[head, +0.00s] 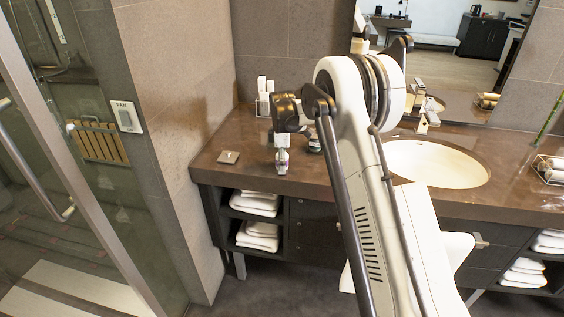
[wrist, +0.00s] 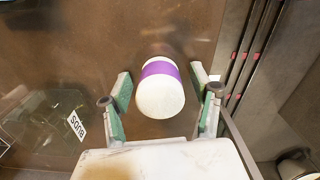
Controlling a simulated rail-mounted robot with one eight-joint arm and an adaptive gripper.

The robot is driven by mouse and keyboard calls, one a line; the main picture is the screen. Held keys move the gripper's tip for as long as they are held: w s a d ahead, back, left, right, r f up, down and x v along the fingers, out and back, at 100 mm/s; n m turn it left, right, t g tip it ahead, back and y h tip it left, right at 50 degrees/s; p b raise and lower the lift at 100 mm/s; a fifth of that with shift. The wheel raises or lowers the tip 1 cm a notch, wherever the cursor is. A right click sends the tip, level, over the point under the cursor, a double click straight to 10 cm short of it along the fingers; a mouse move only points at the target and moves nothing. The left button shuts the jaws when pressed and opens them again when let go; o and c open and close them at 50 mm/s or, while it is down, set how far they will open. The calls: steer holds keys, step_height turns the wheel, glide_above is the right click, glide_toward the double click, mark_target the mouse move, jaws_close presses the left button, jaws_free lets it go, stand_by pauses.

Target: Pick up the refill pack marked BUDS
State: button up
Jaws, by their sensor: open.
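A white, rounded pack with a purple band (wrist: 161,96) is on the brown counter, between my gripper's two fingers in the wrist view. It also shows as a small white and purple shape (head: 282,158) near the counter's front edge in the head view. No writing on it can be read. A white label reading BUDS (wrist: 77,127) is beside a clear container (wrist: 45,115) to the left; I cannot tell if it is fixed to it. My gripper (wrist: 160,74) is open, one green-padded finger on each side of the pack, with visible gaps.
A small square plate (head: 228,157) lies on the counter at left. A clear holder with white items (head: 264,98) stands at the back, near the wall. The basin (head: 435,164) is to the right, behind my arm. The counter's front edge (wrist: 223,75) is close to the right finger.

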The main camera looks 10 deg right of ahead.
steer(key=shift+c, duration=0.5)
steer(key=c, duration=1)
steer(key=shift+r, duration=0.1)
